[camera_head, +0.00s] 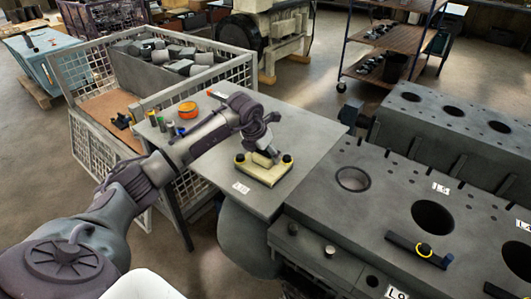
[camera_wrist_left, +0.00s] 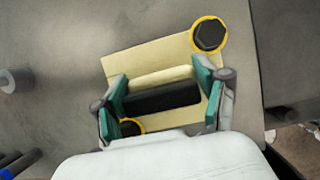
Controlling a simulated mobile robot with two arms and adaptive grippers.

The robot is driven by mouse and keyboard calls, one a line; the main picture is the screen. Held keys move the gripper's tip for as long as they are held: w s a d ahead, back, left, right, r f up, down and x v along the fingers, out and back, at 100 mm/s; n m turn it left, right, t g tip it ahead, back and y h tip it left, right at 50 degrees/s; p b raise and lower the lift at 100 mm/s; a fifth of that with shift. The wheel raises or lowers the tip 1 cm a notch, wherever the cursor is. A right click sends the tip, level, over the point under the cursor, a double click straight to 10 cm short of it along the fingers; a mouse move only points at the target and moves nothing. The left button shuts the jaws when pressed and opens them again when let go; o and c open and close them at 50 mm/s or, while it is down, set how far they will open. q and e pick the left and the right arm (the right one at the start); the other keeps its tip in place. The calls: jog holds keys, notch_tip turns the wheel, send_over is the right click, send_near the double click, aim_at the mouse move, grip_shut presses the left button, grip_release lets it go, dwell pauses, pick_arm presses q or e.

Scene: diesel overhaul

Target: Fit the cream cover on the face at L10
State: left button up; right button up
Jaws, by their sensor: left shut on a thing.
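The cream cover (camera_head: 259,176) lies on the grey table top, with dark bolt heads at its corners. In the left wrist view the cover (camera_wrist_left: 145,61) has a raised cream rib and a dark bar across its middle, and yellow-ringed bolts at two corners. My left gripper (camera_head: 264,153) is over the cover. Its green-padded fingers (camera_wrist_left: 164,98) are shut on the cover's raised middle, one at each end. I cannot tell if the cover is lifted at all. No label reading L10 is legible. My right gripper is not in view.
A grey engine block (camera_head: 385,215) with round bores stands right of the table (camera_head: 300,120), with labels L5, L4 and L9. A mesh crate (camera_head: 90,160) stands left. An orange round item (camera_head: 187,109) is on the table.

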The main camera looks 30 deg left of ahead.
pick_arm(q)
jog(key=shift+r, duration=0.15)
jog(key=o, duration=1.4)
jog(key=shift+o, duration=0.3)
jog(key=shift+s+f, duration=0.1)
jog(key=shift+f, duration=0.1)
jog(key=v, duration=1.2)
jog(key=shift+r, duration=0.2)
